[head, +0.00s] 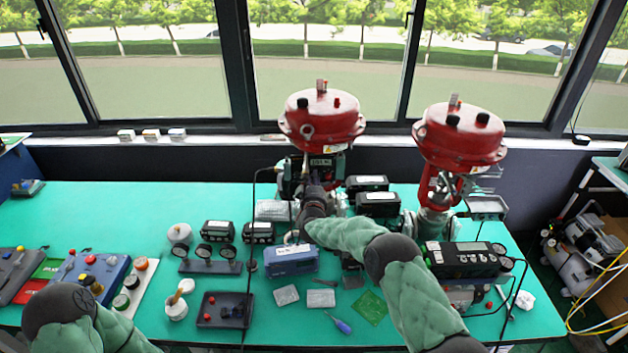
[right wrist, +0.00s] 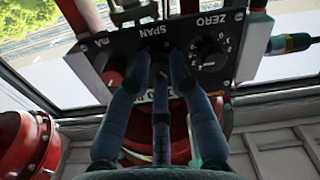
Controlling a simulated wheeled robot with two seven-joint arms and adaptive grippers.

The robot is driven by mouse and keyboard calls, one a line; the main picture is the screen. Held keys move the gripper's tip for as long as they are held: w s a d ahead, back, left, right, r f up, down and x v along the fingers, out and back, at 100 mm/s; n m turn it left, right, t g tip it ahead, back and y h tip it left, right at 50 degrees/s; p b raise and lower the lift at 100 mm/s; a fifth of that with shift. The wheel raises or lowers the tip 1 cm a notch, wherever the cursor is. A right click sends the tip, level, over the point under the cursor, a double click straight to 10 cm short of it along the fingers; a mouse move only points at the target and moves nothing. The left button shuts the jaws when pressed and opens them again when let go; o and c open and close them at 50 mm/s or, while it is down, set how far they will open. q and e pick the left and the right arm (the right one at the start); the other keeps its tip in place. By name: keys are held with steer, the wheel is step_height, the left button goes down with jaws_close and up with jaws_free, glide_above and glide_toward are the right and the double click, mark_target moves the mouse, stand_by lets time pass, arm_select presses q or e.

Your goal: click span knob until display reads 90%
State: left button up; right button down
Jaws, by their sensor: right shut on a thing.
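The valve positioner is a dark box under the left red actuator; its panel (right wrist: 232,48) fills the top of the right wrist view and looks upside down. The panel carries a SPAN label, a ZERO knob (right wrist: 210,56) with a dial, and a red knob (right wrist: 113,79) by the mA label. My right gripper (right wrist: 160,62) is shut on the span knob, which its fingers mostly hide. In the head view the right gripper (head: 314,192) reaches up to the positioner. A small display (head: 321,163) shows above it, too small to read surely. My left gripper is out of view.
The left red actuator (head: 322,120) stands above the positioner, and a second one (head: 460,135) stands to the right. The green bench (head: 90,215) holds gauges, a blue box (head: 291,262), small plates and a screwdriver (head: 338,322). Its back left is mostly clear.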

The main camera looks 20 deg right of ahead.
steer(key=shift+f, duration=0.25)
steer(key=c, duration=1.1)
jaws_free()
steer(key=shift+s+r, duration=0.1)
steer(key=shift+r, duration=0.05)
steer(key=v, duration=1.1)
steer(key=shift+s+a, duration=0.15)
steer(key=shift+s, duration=0.2)
